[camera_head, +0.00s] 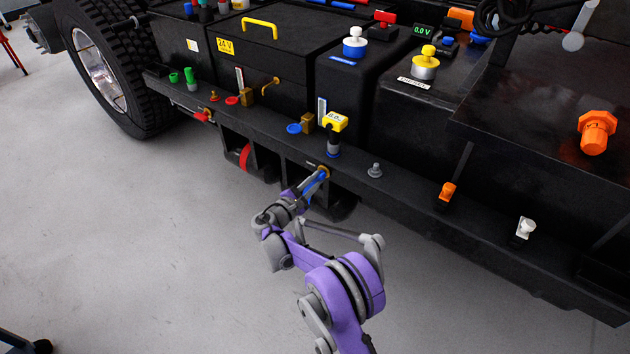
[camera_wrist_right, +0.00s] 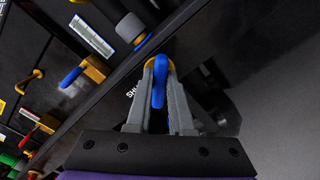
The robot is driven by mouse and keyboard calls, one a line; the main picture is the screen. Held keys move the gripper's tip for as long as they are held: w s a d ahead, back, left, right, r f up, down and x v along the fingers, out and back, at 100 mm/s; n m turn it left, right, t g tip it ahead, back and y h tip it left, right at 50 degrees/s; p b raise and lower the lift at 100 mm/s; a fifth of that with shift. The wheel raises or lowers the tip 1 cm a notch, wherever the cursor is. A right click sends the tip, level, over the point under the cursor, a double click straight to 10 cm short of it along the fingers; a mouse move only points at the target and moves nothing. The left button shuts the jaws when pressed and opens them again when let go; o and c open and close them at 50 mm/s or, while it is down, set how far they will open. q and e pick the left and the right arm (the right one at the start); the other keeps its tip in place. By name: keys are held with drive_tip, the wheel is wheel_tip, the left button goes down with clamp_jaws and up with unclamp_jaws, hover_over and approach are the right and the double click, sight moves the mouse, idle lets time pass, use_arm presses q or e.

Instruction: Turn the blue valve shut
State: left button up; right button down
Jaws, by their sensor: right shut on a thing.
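The blue valve (camera_wrist_right: 159,84) has a blue lever handle on a brass-coloured body. It sits on the front face of the black rail, and partly hidden white lettering shows beside it. In the head view its handle (camera_head: 315,182) shows as a blue streak at my right gripper (camera_head: 308,187), below the yellow gauge. In the right wrist view the handle stands between the two grey fingers of my right gripper (camera_wrist_right: 160,88), which is shut on it. The handle runs roughly along the fingers. My left gripper is not in view.
A second blue handle (camera_head: 294,128) on a brass block sits on the rail top. A yellow gauge (camera_head: 335,121) stands just above the gripped valve. A grey knob (camera_head: 375,170) and an orange switch (camera_head: 446,191) lie to the right. The floor in front is clear.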

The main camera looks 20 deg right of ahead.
drive_tip(key=m, duration=0.4)
drive_tip(key=shift+f+m, duration=0.2)
drive_tip(key=shift+m, duration=0.1)
drive_tip(key=shift+s+f+m, duration=0.1)
drive_tip(key=shift+m, duration=1.8)
drive_tip(key=c, duration=0.8)
unclamp_jaws()
drive_tip(key=p+v, duration=0.1)
drive_tip(key=v, duration=0.9)
drive_tip(key=shift+s+a, duration=0.25)
drive_tip(key=shift+a, duration=0.05)
